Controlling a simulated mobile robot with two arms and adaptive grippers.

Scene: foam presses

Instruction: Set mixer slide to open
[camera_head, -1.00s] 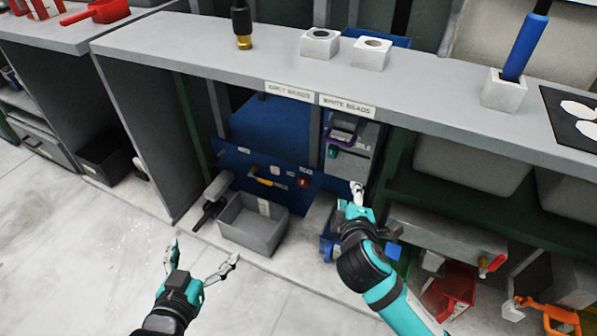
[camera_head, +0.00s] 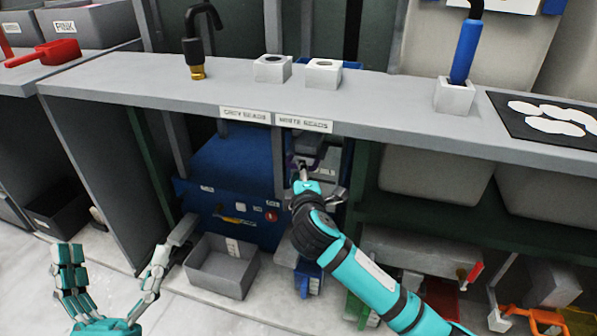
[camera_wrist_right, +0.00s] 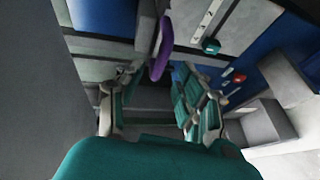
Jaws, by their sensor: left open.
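A purple handle (camera_head: 302,160), which I take to be the mixer slide's, sits in the bay under the white beads label (camera_head: 304,123). In the right wrist view the purple handle (camera_wrist_right: 162,48) lies just ahead of the fingertips, roughly between them. My right gripper (camera_wrist_right: 153,78) is open there, its fingers apart. In the head view my right gripper (camera_head: 303,178) is at the bay, partly hidden by its own arm; contact with the handle cannot be told. My left gripper (camera_head: 113,255) is open and empty at lower left, near the floor.
A blue machine (camera_head: 230,170) with a red knob stands left of the bay. A grey bin (camera_head: 222,275) is below it. The grey counter (camera_head: 150,90) overhangs the bay. White blocks (camera_head: 272,68) and a blue-handled tool (camera_head: 465,50) stand on top.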

